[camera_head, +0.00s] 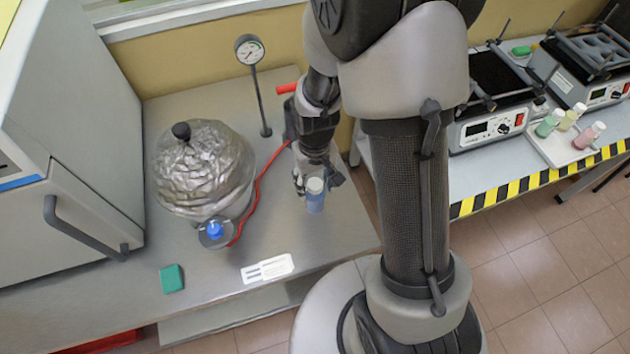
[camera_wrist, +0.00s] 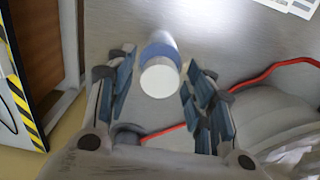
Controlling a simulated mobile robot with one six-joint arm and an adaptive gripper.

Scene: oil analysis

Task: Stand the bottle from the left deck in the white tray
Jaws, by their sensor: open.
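The bottle (camera_head: 315,198), with blue contents and a white cap, stands on the left metal deck (camera_head: 335,240) near its right edge. My gripper (camera_head: 319,181) is open beside it, with a finger on either side. In the wrist view the bottle (camera_wrist: 161,52) shows between the open fingers of my gripper (camera_wrist: 160,62), with a gap on each side. The white tray (camera_head: 541,146) is on the right bench and carries a green, a pale yellow and a pink bottle. The bottle's far side is hidden.
A foil-covered round vessel (camera_head: 203,165) and a gauge on a post (camera_head: 259,95) stand left of the bottle. A red cable (camera_head: 257,190) runs between. A green block (camera_head: 172,279) lies at the front. Hotplate devices (camera_head: 490,128) fill the right bench's back. A floor gap separates the benches.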

